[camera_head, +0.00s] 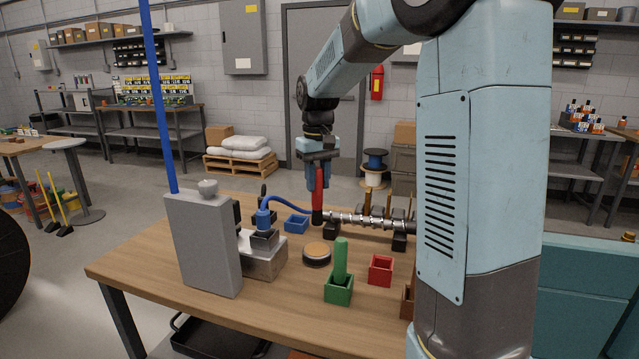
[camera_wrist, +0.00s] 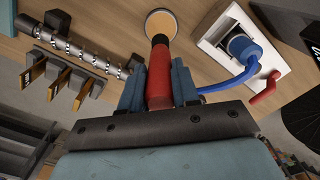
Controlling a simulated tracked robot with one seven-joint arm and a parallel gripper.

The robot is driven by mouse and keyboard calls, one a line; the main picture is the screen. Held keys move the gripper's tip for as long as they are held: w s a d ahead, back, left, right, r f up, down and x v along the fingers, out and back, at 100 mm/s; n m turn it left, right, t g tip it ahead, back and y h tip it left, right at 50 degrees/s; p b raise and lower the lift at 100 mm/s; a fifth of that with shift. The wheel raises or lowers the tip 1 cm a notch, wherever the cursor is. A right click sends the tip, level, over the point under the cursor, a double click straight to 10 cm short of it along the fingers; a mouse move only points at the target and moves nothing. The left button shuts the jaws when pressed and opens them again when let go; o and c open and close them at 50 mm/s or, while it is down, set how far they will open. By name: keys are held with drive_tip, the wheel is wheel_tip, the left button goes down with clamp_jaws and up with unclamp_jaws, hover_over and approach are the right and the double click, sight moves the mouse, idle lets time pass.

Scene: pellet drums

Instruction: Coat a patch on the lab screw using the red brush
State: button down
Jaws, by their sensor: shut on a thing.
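My gripper (camera_head: 318,184) is shut on the red brush (camera_head: 319,178) and holds it upright, dark tip down, above the table. The lab screw (camera_head: 365,221) is a silver threaded shaft lying level on dark supports. The brush tip appears beside the screw's left end in the head view; I cannot tell whether they touch. In the wrist view the red brush (camera_wrist: 159,75) sits between the blue fingers, and the screw (camera_wrist: 82,52) lies to its left, apart from it. A round pot with an orange top (camera_head: 317,251) stands nearer the camera; it also shows beyond the brush (camera_wrist: 160,23).
A green brush (camera_head: 341,258) stands in a green holder (camera_head: 338,292). A red holder (camera_head: 380,270) and a blue holder (camera_head: 297,223) look empty. A grey box (camera_head: 203,245) and a device with a blue hose (camera_head: 264,259) stand left. Bare tabletop (camera_head: 270,310) lies in front.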

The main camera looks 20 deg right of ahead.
sight(317, 210)
drive_tip(key=shift+s+a+f, duration=0.1)
drive_tip(key=shift+a+f, duration=0.1)
drive_tip(key=shift+f, duration=1)
drive_tip(key=shift+d+f, duration=0.1)
drive_tip(key=shift+f, duration=2.8)
drive_tip(key=shift+r, duration=3.55)
